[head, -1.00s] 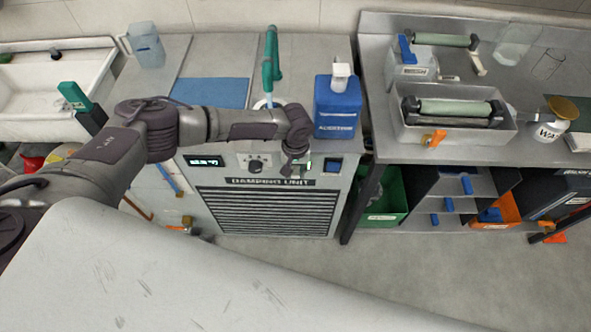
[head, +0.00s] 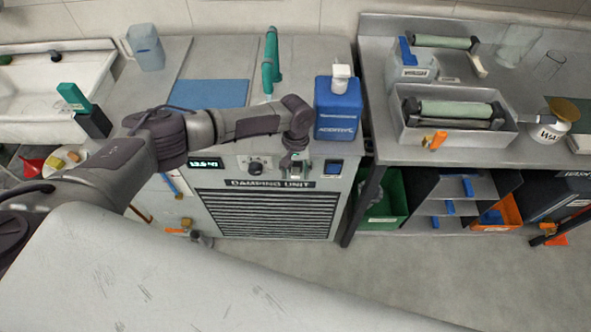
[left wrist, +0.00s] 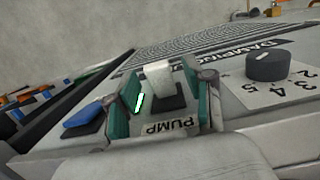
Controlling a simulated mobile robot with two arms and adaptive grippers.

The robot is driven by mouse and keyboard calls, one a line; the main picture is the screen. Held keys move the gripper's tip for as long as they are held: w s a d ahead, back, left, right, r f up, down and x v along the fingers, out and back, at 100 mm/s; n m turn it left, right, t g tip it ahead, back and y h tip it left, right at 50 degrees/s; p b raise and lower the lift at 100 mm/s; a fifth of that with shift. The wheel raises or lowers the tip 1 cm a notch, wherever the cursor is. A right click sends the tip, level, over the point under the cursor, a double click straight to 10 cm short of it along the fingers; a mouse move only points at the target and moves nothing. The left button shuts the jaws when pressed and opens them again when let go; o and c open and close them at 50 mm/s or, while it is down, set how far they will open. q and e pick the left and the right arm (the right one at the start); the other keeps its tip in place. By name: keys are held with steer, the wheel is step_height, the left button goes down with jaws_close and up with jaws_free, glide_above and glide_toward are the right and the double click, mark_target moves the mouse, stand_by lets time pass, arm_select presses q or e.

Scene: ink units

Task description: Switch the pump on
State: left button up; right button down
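The damping unit (head: 266,213) is a grey cabinet with a control panel along its upper front. In the left wrist view, the pump switch (left wrist: 160,75) is a pale lever on a dark base above a PUMP label (left wrist: 170,127). My left gripper (head: 296,167) is at the panel in the head view. In the left wrist view its green-padded fingers (left wrist: 156,98) stand apart, one on each side of the lever; I cannot tell whether either touches it. A bright green-white bar shows by one pad. My right gripper is not in view.
A black knob (head: 256,165), a lit display (head: 206,163) and a blue rocker (head: 333,167) share the panel.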

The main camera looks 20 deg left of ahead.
mark_target(296, 170)
arm_select(q)
steer(key=shift+r, duration=0.1)
step_height(296, 170, up, 12)
steer(key=w, duration=0.1)
steer(key=shift+w+a, duration=0.2)
steer(key=shift+w, duration=0.1)
steer(key=shift+s+f, duration=0.1)
steer(key=shift+f, duration=0.15)
